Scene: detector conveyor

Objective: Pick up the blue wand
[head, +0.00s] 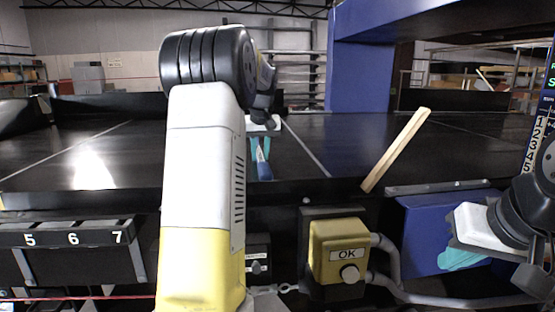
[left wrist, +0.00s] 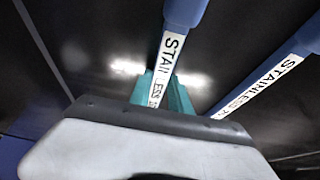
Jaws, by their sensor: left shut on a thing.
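The blue wand (head: 263,170) shows at my left gripper (head: 261,146), over the near part of the black conveyor. In the left wrist view, the blue wand (left wrist: 170,60), with a white "STAINLESS" label, runs between the teal fingers of my left gripper (left wrist: 165,92), which are shut on it. A second blue shape (left wrist: 275,75) with the same label lies to its right there; I cannot tell whether it is another wand or a reflection. My right gripper (head: 465,259) is at the right, in front of a blue box; its finger opening is unclear.
The dark, shiny conveyor (head: 330,150) spans the view. A yellow OK button box (head: 340,255) and a blue box (head: 420,225) are in front. A blue pillar (head: 360,77) stands behind.

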